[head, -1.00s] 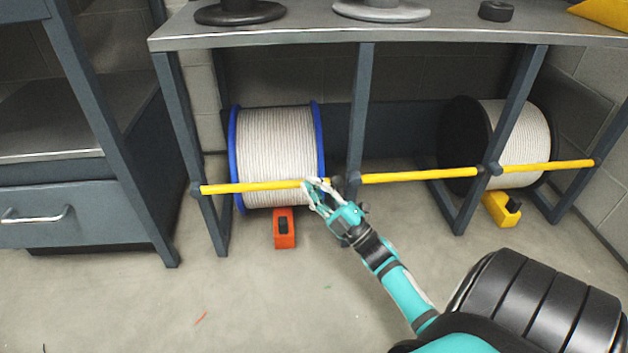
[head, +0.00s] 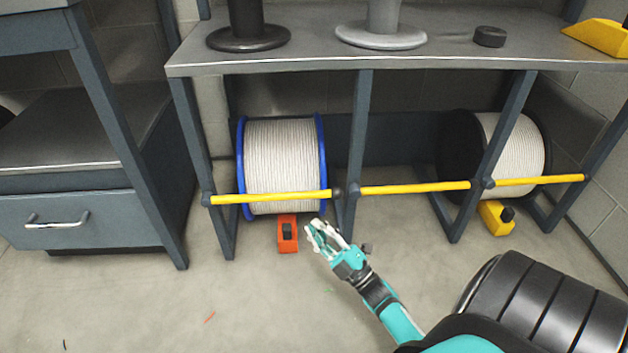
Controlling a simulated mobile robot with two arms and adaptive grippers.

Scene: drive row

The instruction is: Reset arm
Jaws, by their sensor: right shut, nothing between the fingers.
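My right gripper (head: 318,230) shows in the head view, its arm coming in from the lower right. It is shut and empty, held in front of the rack just below the yellow bar (head: 270,197) on the left bay. A gap shows between the gripper and the bar. The bar crosses in front of a blue-flanged spool of pale cable (head: 283,150). My left gripper is not in view.
An orange wheel chock (head: 287,236) sits on the floor left of the gripper. A second spool (head: 515,145) and a yellow chock (head: 496,217) are in the right bay. A metal worktop (head: 440,50) is above. The front floor (head: 200,310) is mostly clear.

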